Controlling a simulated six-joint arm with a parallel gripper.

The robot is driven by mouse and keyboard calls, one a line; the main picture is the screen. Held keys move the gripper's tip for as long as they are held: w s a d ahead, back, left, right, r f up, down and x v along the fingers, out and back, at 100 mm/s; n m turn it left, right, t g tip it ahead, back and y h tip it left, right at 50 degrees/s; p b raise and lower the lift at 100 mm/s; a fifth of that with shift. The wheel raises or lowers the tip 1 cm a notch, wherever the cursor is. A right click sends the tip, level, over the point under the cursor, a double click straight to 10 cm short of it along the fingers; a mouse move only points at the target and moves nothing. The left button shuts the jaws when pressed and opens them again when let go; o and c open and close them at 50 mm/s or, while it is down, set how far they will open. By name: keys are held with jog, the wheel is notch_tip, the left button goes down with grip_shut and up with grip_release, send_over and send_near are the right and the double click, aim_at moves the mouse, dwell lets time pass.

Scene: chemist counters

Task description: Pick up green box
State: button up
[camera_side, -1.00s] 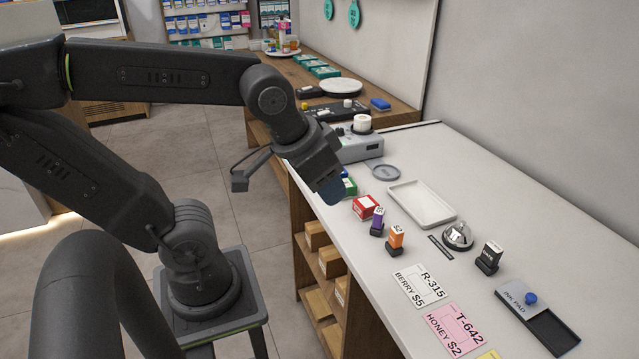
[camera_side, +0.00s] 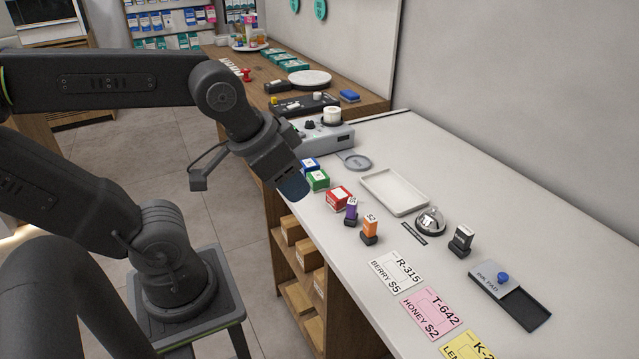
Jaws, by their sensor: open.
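A small green box (camera_side: 318,180) with a white label on top sits near the left edge of the white counter. A blue box (camera_side: 309,165) is just behind it and a red box (camera_side: 338,198) is in front of it to the right. My gripper (camera_side: 292,187) points down just left of the green box in the picture, at the counter's edge. It is open and looks empty. It appears apart from the green box, though the exact gap cannot be told from this angle.
Purple (camera_side: 351,211) and orange (camera_side: 370,229) stamps stand beyond the red box. A white tray (camera_side: 395,191), a bell (camera_side: 430,220), a black stamp (camera_side: 461,241) and an ink pad (camera_side: 510,300) are to the right. A grey device (camera_side: 325,137) stands behind.

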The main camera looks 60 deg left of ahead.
jog(key=shift+o, duration=0.4)
jog(key=o, duration=0.7)
jog(key=m+g+y, duration=0.2)
jog(key=m+g, duration=0.3)
jog(key=m, duration=1.3)
send_over(318, 176)
jog(key=d, duration=0.2)
notch_tip(318, 176, down, 9)
jog(key=shift+m, duration=0.4)
jog(key=f, duration=0.3)
jog(key=a+f, duration=0.1)
jog(key=f, duration=0.4)
jog(key=shift+s+a+f, duration=0.25)
jog(key=shift+a+f, duration=0.05)
jog(key=shift+f, duration=0.1)
jog(key=shift+w+a+f, duration=0.15)
jog(key=shift+f, duration=1.25)
jog(key=shift+w+a+f, duration=0.15)
jog(key=shift+f, duration=1.25)
